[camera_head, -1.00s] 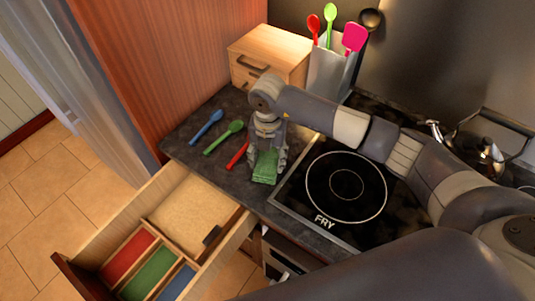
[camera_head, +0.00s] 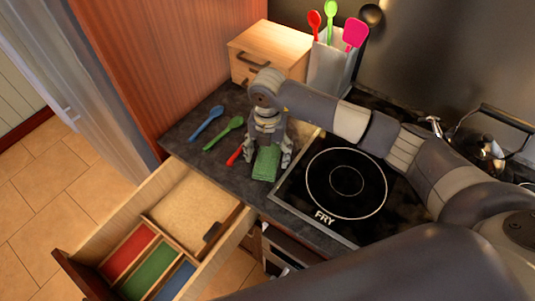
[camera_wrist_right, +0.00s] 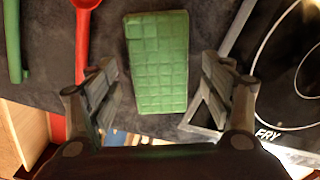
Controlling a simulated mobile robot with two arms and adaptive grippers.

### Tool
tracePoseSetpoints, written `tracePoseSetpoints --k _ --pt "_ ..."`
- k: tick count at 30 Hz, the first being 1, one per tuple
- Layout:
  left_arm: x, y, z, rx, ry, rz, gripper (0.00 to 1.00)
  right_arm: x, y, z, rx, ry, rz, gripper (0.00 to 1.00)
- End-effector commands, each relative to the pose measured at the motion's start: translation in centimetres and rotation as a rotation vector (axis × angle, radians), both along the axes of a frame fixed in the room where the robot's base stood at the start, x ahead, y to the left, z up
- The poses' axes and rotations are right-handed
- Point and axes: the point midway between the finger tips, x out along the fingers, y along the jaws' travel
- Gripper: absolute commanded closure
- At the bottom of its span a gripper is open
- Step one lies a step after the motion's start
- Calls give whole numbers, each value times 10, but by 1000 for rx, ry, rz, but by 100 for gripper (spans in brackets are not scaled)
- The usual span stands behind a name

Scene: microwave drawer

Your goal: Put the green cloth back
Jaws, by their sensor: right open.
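The folded green cloth (camera_head: 266,163) lies on the dark countertop between the red spoon and the stove. In the right wrist view the cloth (camera_wrist_right: 157,62) shows a grid pattern and lies ahead of and between my fingers. My right gripper (camera_head: 270,158) is open over the cloth, with one finger on each side of it; the fingers (camera_wrist_right: 160,95) do not appear to touch it. The open drawer (camera_head: 225,238) at lower left has a bare beige compartment and red, green and blue sections. My left gripper is not in view.
Blue (camera_head: 206,123), green (camera_head: 224,133) and red (camera_head: 235,155) spoons lie left of the cloth. The stove (camera_head: 345,184) is to its right. A small wooden drawer box (camera_head: 268,52) and a utensil holder (camera_head: 331,68) stand behind.

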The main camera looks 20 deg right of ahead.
Motion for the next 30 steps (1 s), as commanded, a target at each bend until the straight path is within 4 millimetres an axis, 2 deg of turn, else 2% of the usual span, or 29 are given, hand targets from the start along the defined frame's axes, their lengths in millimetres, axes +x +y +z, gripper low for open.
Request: tracePoseSetpoints --k 6,15,21,30 --pt "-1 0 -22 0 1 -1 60 2 0 41 1 -9 2 26" --pt "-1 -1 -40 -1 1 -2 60 1 0 98 1 -6 1 26" --pt "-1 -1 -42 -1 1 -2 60 1 0 113 1 -3 0 26" --pt "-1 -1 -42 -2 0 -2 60 0 0 114 0 -2 0 26"
